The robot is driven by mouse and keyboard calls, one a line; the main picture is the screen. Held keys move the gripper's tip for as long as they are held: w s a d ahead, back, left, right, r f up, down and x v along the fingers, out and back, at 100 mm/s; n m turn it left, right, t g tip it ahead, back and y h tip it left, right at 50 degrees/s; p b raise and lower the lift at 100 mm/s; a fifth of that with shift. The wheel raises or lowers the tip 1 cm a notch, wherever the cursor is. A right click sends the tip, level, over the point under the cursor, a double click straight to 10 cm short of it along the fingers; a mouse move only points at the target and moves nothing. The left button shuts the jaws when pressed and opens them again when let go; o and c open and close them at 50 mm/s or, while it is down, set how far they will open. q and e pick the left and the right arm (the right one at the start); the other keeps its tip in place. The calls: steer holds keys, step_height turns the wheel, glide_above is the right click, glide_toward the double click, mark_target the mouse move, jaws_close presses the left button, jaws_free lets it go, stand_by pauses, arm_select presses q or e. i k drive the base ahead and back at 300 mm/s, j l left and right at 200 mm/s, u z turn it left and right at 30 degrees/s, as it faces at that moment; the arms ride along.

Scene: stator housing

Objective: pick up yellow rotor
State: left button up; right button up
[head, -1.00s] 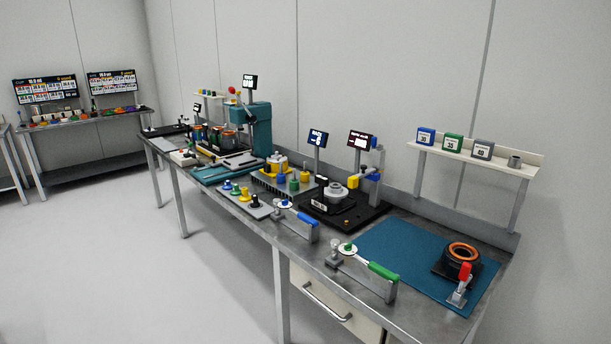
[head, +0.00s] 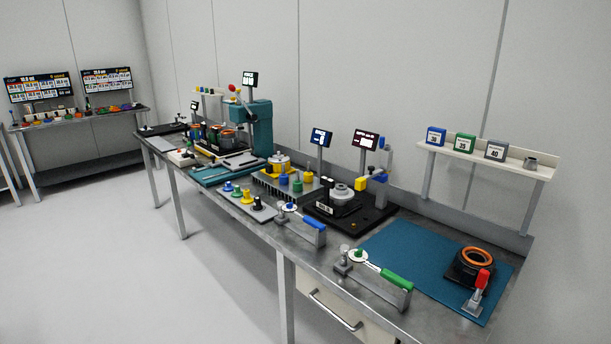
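A small yellow part (head: 247,197), which looks like the yellow rotor, stands upright on a grey plate (head: 232,200) at the front edge of the bench. It is in a row with a blue part (head: 228,187), a green part (head: 237,191) and a black part (head: 257,204). Another yellow part (head: 279,162) sits on a grey finned block behind, and which one is the rotor is hard to tell at this size. Neither of my grippers is in view.
The long metal bench carries a black fixture with a grey cylinder (head: 341,193), a blue-handled tool (head: 313,223), a green-handled tool (head: 395,279) and a teal mat (head: 408,244). A teal press (head: 254,125) stands farther back. The floor (head: 120,265) before the bench is clear.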

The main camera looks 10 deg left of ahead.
mark_target(307, 176)
steer(key=i+j, duration=0.2)
steer(key=j, duration=0.2)
steer(key=i+j, duration=0.25)
steer(key=j, duration=0.15)
steer(key=i+j+z, duration=0.1)
steer(key=j, duration=0.3)
steer(key=i+j, duration=0.3)
steer(key=j, duration=0.15)
steer(key=i+j, duration=0.25)
steer(key=j, duration=0.15)
steer(key=i+j, duration=0.2)
steer(key=j, duration=0.2)
steer(key=i+j+z, duration=0.1)
steer(key=j, duration=0.35)
steer(key=i+j, duration=0.3)
steer(key=j, duration=0.1)
